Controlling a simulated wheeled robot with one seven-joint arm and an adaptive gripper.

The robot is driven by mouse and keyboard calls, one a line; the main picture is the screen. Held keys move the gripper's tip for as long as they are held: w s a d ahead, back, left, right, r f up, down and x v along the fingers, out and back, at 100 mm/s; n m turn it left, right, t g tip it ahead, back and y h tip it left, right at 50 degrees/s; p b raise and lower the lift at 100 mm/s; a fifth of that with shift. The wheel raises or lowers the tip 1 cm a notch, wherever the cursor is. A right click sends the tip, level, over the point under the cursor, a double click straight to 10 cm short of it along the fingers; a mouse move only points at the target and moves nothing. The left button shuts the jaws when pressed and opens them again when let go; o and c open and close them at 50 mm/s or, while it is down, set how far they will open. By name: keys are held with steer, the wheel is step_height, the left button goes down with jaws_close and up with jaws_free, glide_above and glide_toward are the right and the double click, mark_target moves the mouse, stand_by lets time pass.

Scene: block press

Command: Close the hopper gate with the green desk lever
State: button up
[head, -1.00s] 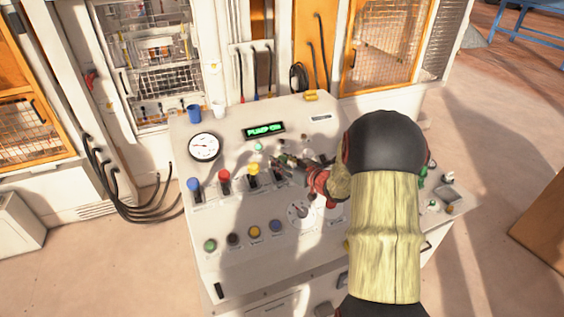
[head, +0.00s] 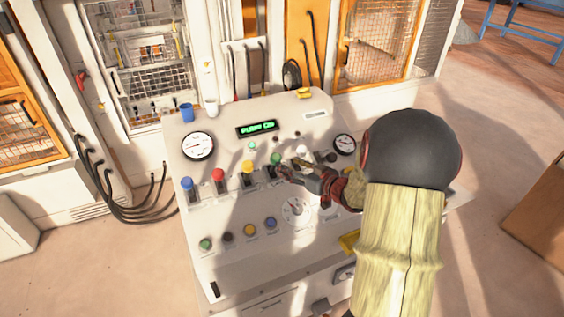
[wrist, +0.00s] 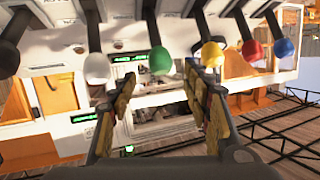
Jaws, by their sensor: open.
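The green desk lever (head: 275,158) stands in the row of levers on the sloped desk, to the right of the yellow lever. In the wrist view its green knob (wrist: 160,61) shows between the two fingers, nearer the right one. My gripper (head: 284,171) is open and empty, just below and to the right of the green knob in the head view. Its fingers (wrist: 150,85) show no clear contact with the knob. The lever's base is partly hidden by the gripper in the head view. I cannot identify the hopper gate for certain.
The yellow lever (head: 247,167), red lever (head: 218,175) and blue lever (head: 187,184) stand left of the green one. A white lever (head: 302,151) stands close on its right. A dial (head: 295,210) lies below. The lit display (head: 257,128) appears to read PUMP ON.

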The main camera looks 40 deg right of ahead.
steer(key=v, duration=0.3)
steer(key=shift+s, duration=0.2)
stand_by(0.4)
